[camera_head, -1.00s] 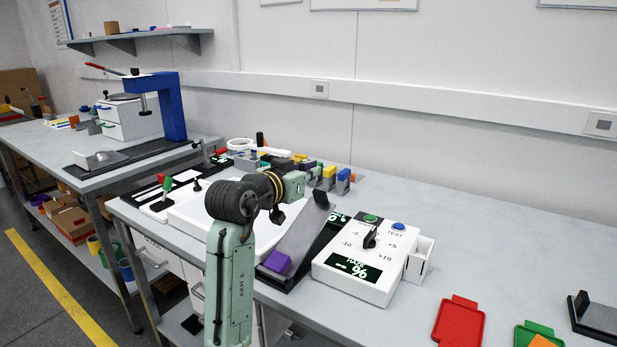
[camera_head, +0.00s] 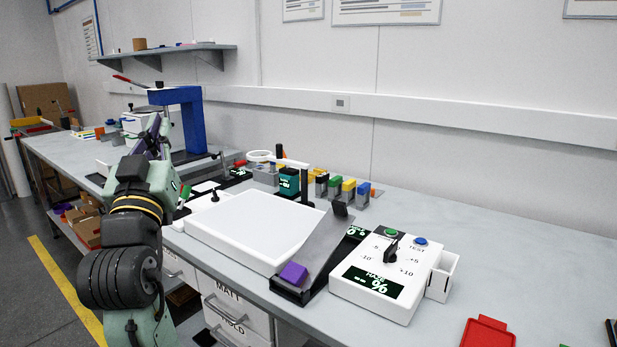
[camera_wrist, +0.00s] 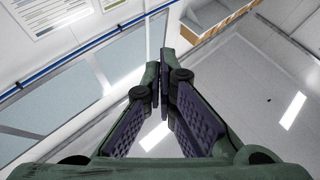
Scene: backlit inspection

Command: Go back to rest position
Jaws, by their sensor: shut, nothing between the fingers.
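My gripper (camera_head: 154,132) is raised at the left in the head view, with its dark purple finger pads pointing up. My own arm hides part of the benches behind it. In the wrist view my gripper (camera_wrist: 163,72) has its fingers together at the tips, with nothing between them. The fingers are clear of every object.
The bench holds a white light panel (camera_head: 254,226), a sloped grey ramp with a purple block (camera_head: 293,274), a white control box (camera_head: 383,279) and several coloured blocks. A blue press frame (camera_head: 190,118) stands behind my gripper. A red tray (camera_head: 487,333) lies at lower right.

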